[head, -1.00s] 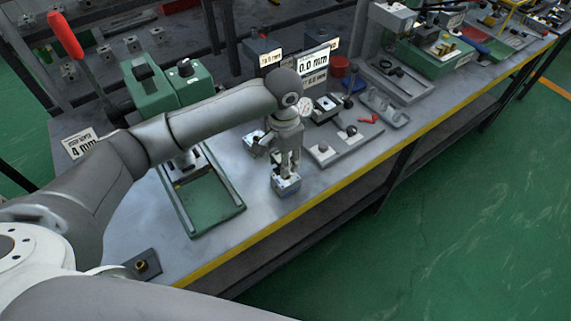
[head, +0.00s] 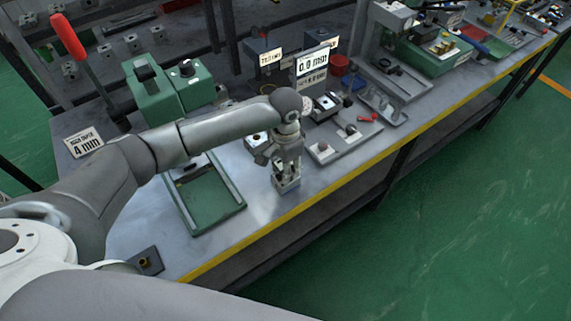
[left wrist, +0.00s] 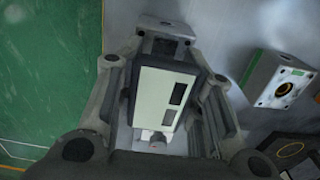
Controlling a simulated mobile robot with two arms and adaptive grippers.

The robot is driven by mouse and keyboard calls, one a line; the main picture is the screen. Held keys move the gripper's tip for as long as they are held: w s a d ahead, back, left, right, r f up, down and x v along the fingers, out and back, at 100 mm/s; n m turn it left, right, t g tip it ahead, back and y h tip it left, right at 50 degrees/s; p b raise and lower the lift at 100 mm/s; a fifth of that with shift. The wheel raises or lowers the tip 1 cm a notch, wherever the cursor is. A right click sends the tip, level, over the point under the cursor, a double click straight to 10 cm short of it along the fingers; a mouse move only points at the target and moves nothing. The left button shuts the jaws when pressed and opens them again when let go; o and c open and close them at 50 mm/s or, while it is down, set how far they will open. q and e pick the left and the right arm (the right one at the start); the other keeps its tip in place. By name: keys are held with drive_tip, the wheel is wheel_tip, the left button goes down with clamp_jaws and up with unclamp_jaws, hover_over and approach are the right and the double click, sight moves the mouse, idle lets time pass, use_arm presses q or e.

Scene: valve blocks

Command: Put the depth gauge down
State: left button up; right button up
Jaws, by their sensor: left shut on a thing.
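My left gripper (head: 286,168) is low over the front of the bench in the head view, right of the green tray. In the left wrist view its fingers (left wrist: 160,100) are shut on the depth gauge (left wrist: 150,96), a dark box with a pale face and two dark windows. In the head view the gripper mostly hides the gauge. A grey metal valve block (head: 287,184) is directly below the gripper near the yellow edge. I cannot tell whether the gauge touches it. My right gripper is not in view.
A green tray (head: 240,207) lies left of the gripper. A grey plate with knobs (head: 335,151) is to the right, and a 0.0 mm display (head: 312,62) stands behind. Another metal block (left wrist: 278,80) is beside the gripper. The yellow bench edge (head: 300,214) is close in front.

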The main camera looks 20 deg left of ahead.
use_arm(q)
drive_tip(key=o, duration=1.1)
drive_tip(key=shift+r, duration=0.55)
wheel_tip(320, 180, up, 12)
drive_tip(key=shift+f+b, duration=0.1)
drive_tip(key=shift+b, duration=1)
